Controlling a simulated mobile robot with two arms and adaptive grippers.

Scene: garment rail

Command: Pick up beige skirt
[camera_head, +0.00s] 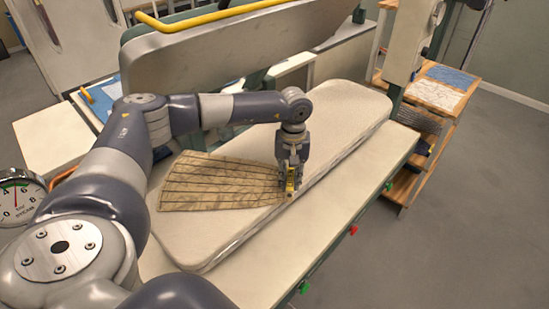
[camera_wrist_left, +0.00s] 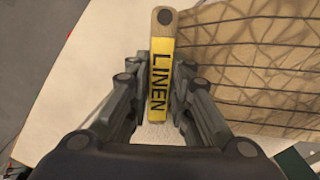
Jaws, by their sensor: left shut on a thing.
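The beige skirt (camera_head: 212,182) lies spread flat on a pale padded board, its dark pleat lines running toward its narrow end at the right. In the left wrist view the skirt (camera_wrist_left: 250,70) fills the right side. My left gripper (camera_head: 291,182) points down at the narrow end. In the left wrist view, my left gripper (camera_wrist_left: 160,88) is shut on a yellow tag (camera_wrist_left: 161,75) reading LINEN, on a wooden piece beside the skirt's edge. I cannot tell how the tag is joined to the skirt. My right gripper is not in view.
The padded board (camera_head: 350,112) rests on a pale table (camera_head: 255,285). A large raised pad (camera_head: 225,55) with a yellow handle bar stands behind. A wooden shelf (camera_head: 440,95) stands at the right. A dial gauge (camera_head: 18,197) is at the left. The floor at the right is clear.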

